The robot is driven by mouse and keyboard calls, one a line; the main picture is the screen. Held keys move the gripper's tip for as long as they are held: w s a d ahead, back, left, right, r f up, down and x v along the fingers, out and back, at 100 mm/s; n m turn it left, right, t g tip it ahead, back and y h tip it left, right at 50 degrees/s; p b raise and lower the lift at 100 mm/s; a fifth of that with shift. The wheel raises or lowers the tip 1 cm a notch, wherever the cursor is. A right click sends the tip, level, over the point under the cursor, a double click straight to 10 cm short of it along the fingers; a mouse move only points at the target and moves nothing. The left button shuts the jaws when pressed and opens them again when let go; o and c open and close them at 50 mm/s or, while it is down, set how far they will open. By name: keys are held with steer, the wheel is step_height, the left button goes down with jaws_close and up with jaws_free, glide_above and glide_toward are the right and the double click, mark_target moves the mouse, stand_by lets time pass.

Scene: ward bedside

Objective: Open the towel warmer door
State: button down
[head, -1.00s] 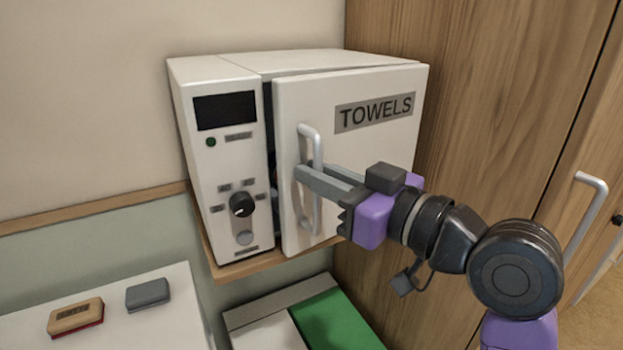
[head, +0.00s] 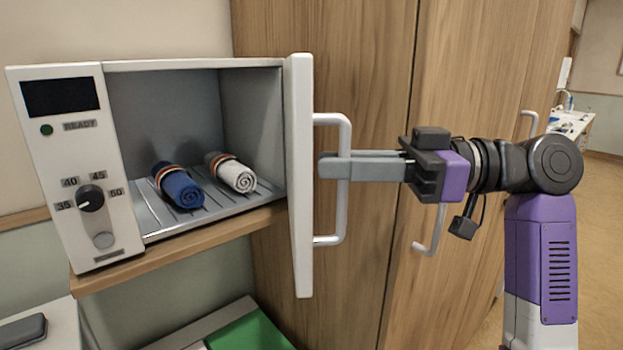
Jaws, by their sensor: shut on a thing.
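The white towel warmer (head: 122,245) stands on a wooden shelf at the left of the head view. Its door (head: 301,180) is swung wide open and seen nearly edge-on. My gripper (head: 332,166) is shut on the white door handle (head: 342,210), with its fingers across the upright bar. Inside the warmer a rolled blue towel (head: 180,187) and a rolled white towel (head: 234,175) lie on a slatted rack, each with a band around it. The door's front face is hidden from view.
Tall wooden cabinet doors (head: 370,60) stand behind the warmer door and my gripper, with bar handles. The wooden shelf (head: 180,248) carries the warmer. Below are a green-topped box (head: 248,328) and a dark item (head: 22,330) on a white surface. Open floor lies at the right.

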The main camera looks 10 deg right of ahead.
steer(key=shift+w+d+b, duration=0.1)
steer(key=shift+w+d, duration=0.1)
steer(key=shift+d, duration=0.7)
steer(key=shift+w+d+b, duration=0.15)
steer(key=shift+w+d, duration=0.05)
steer(key=shift+d, duration=0.75)
steer(key=shift+w+d+b, duration=0.1)
steer(key=shift+w+d, duration=0.1)
steer(key=shift+d, duration=0.7)
steer(key=c, duration=1.5)
jaws_free()
steer(key=shift+o, duration=0.2)
steer(key=shift+d, duration=0.1)
steer(key=s+d+b, duration=0.1)
steer(key=d, duration=0.6)
steer(key=shift+s+d, duration=0.2)
